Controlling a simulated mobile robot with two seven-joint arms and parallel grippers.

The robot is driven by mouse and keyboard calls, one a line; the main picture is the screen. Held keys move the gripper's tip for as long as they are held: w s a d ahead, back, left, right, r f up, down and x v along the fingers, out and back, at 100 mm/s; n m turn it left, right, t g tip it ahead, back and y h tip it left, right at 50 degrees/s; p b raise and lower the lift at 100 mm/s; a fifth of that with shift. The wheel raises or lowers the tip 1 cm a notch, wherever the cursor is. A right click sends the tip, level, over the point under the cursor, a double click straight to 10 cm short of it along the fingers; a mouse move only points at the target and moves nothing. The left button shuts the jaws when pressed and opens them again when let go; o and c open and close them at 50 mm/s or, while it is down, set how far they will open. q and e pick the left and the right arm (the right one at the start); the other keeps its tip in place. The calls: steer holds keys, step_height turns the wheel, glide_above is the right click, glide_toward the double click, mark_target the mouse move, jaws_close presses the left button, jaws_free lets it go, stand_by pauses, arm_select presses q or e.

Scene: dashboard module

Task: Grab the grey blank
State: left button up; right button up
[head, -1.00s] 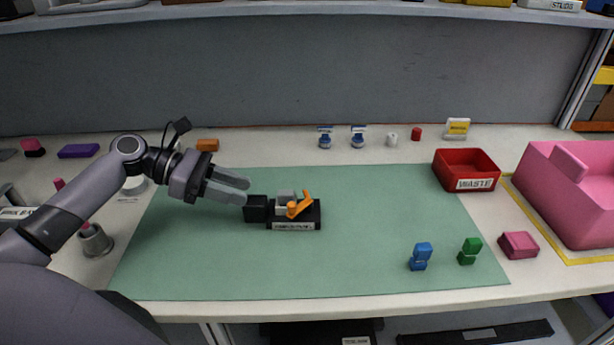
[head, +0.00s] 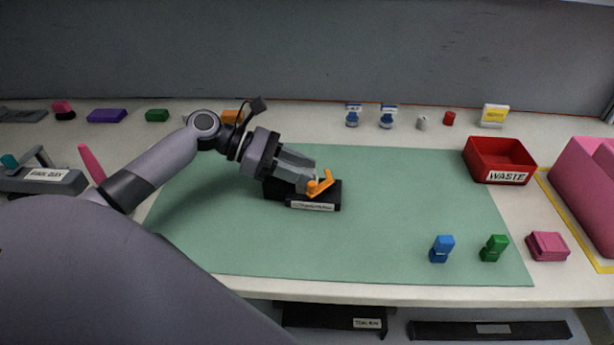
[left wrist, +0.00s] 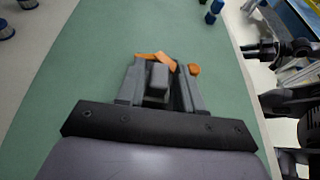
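The grey blank (left wrist: 158,79) sits between the two fingers of my left gripper in the left wrist view. My left gripper (head: 308,170) reaches down over the black labelled fixture (head: 328,195) on the green mat. It also shows in the left wrist view (left wrist: 163,84), with its fingers apart on both sides of the blank and a dark gap beside the right finger. An orange clamp (head: 319,186) stands at the fixture by the fingertips. In the head view the fingers hide the blank. My right gripper is not in view.
A red waste bin (head: 479,172) stands at the mat's right edge. Blue (head: 441,249) and green (head: 493,248) pieces stand at the front right, beside a pink block (head: 547,246). The front middle of the green mat (head: 370,245) is clear.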

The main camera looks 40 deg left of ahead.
arm_select(q)
jaws_close()
stand_by(0.3)
